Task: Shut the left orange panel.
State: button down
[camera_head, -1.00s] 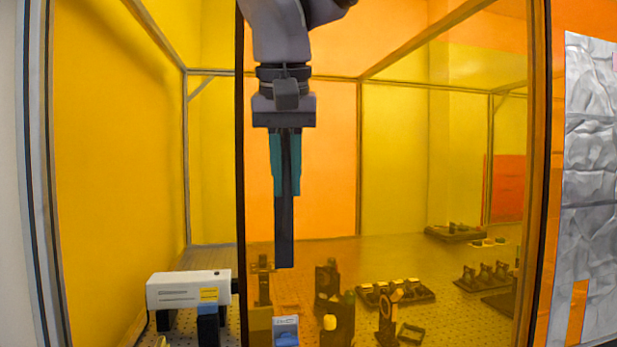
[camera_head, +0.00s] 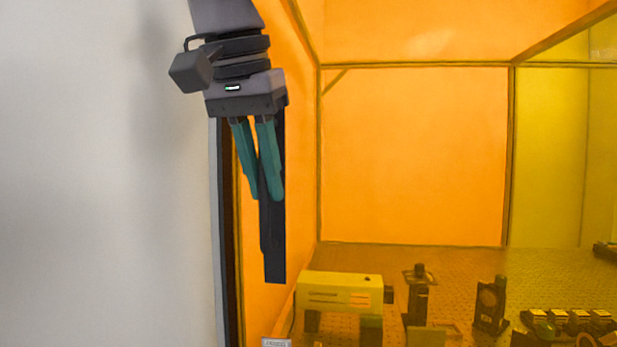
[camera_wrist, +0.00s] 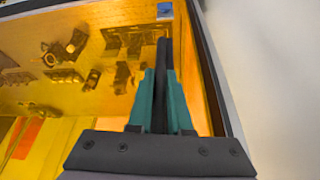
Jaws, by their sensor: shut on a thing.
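The left orange panel (camera_head: 420,160) is a see-through sheet that now spans the view from the left frame post (camera_head: 220,270) rightward. Its dark edge strip (camera_head: 229,270) lies right beside that post; whether they touch, I cannot tell. A black upright handle bar (camera_head: 273,240) stands on the panel near this edge. My gripper (camera_head: 264,197) points down with its teal fingers shut on the bar. In the wrist view the bar (camera_wrist: 162,55) runs between the fingers (camera_wrist: 160,98). The panel's right edge is not clear in the head view.
Behind the panel, a box-shaped instrument (camera_head: 340,292) shows yellow through the tint. Optic mounts (camera_head: 490,303) and a tray of parts (camera_head: 570,322) stand on the perforated bench. A plain pale wall (camera_head: 100,180) fills the left side, with free room before it.

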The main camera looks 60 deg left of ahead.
jog(key=shift+s+a+r, duration=0.1)
jog(key=shift+s+a, duration=0.55)
jog(key=shift+s, duration=0.1)
jog(key=c, duration=0.8)
grip_release()
jog(key=shift+s+a, duration=0.1)
jog(key=shift+s, duration=0.05)
jog(key=shift+c, duration=0.2)
jog(key=v, duration=0.7)
jog(key=shift+r, duration=0.15)
jog(key=shift+s, duration=0.1)
